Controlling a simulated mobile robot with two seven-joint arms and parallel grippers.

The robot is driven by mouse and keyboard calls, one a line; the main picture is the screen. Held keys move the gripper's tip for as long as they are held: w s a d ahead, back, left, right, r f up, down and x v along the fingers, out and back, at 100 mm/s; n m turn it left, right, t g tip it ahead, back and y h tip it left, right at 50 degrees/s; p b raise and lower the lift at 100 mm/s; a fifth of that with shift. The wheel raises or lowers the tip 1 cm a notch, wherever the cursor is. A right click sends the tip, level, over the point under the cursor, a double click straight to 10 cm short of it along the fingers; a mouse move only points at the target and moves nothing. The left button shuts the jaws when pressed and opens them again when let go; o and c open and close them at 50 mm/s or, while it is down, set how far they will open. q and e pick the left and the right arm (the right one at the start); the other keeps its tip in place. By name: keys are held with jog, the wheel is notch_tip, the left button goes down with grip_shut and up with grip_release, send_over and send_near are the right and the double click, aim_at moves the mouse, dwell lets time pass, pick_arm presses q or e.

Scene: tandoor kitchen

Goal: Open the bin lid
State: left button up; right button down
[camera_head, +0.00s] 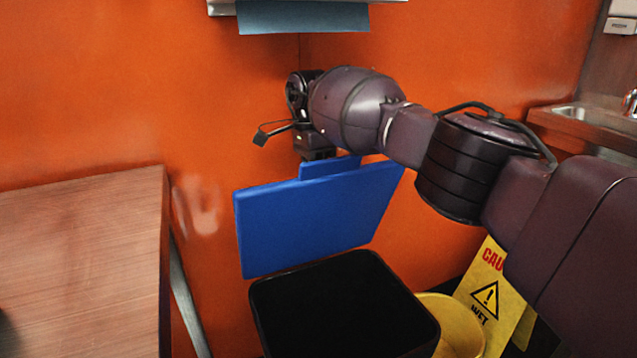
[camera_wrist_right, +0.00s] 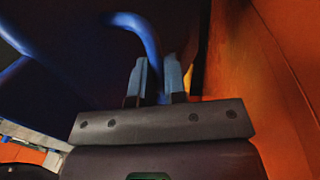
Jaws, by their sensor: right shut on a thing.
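The bin lid (camera_head: 315,222) is a flat blue panel standing nearly upright against the orange wall, behind the bin's opening. The black bin (camera_head: 395,325) stands below it with its dark mouth uncovered. My right gripper (camera_head: 318,157) is at the raised tab on the lid's upper edge, shut on the lid. In the right wrist view, the two fingers of this gripper (camera_wrist_right: 157,82) point at a dark, blurred area with a curved blue strip (camera_wrist_right: 140,35). The fingertips' contact is partly hidden there. My left gripper is not in view.
A wooden table (camera_head: 85,265) stands at the left. A yellow bucket (camera_head: 462,330) and a yellow caution sign (camera_head: 490,295) stand right of the bin. A dispenser with blue paper (camera_head: 303,17) hangs above; a metal sink (camera_head: 580,118) is at the right.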

pick_arm(q)
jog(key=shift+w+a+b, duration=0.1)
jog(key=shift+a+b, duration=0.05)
jog(key=shift+b, duration=0.25)
pick_arm(e)
jog(key=shift+w+a+f, duration=0.15)
jog(key=shift+w+f, duration=0.05)
jog(key=shift+w, duration=0.15)
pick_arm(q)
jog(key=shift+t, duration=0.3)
pick_arm(e)
jog(key=shift+r, duration=0.2)
jog(key=c, duration=1.2)
grip_release()
jog(key=shift+w, duration=0.1)
jog(key=shift+o, duration=0.2)
jog(key=shift+r, duration=0.15)
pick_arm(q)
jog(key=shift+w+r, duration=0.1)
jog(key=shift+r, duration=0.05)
